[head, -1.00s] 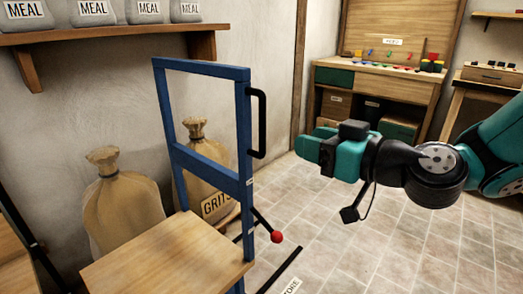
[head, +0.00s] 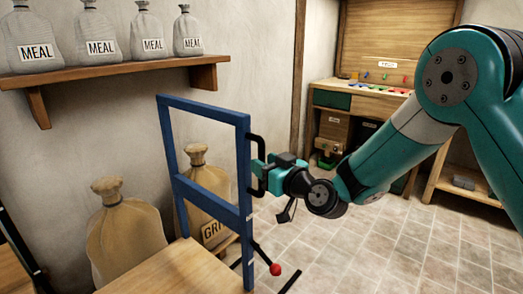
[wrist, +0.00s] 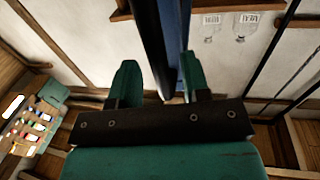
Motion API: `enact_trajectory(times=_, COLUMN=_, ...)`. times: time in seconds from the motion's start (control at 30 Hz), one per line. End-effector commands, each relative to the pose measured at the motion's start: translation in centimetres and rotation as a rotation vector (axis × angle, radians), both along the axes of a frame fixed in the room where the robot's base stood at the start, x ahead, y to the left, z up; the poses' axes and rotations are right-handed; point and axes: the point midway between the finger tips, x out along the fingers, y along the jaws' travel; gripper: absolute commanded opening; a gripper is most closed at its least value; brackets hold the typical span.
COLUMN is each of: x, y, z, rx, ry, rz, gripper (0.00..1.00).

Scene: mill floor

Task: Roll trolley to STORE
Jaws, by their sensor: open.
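The trolley has a blue upright frame (head: 247,190) and a wooden deck (head: 180,268), in the lower left of the head view. A black handle (head: 254,150) is fixed to the right side of the frame. My gripper (head: 258,174) is at this handle, its fingers reaching it from the right. In the wrist view my gripper (wrist: 158,85) is open, with the dark handle bar (wrist: 152,50) between the two fingers and the blue post (wrist: 178,40) beside it. Whether a finger touches the bar is unclear. The STORE marking is not readable in the head view now.
A lever with a red knob (head: 275,269) sticks out low beside the frame. Two tan sacks (head: 125,235) stand by the wall behind the trolley. A shelf (head: 120,84) holds MEAL bags above. Tiled floor (head: 380,255) is clear to the right.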

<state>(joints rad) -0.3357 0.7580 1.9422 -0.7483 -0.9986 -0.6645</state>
Motion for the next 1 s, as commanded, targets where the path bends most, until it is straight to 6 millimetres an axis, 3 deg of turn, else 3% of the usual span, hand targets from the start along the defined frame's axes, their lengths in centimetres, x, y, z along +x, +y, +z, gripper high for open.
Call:
enact_trajectory(times=0.2, x=1.3, y=1.2, z=0.0, rx=0.000, ry=0.000, rz=0.000, gripper=0.43)
enact_trajectory(times=0.47, x=1.5, y=1.2, z=-0.1, rx=0.001, ry=0.001, rz=-0.001, gripper=0.43)
enact_trajectory(times=0.5, x=1.5, y=1.2, z=-0.1, rx=0.001, ry=0.001, rz=-0.001, gripper=0.41)
enact_trajectory(times=0.7, x=1.5, y=1.2, z=-0.1, rx=0.000, ry=0.000, rz=-0.001, gripper=0.00)
enact_trajectory(times=1.0, x=1.9, y=1.2, z=-0.1, rx=0.000, ry=-0.001, rz=0.003, gripper=0.00)
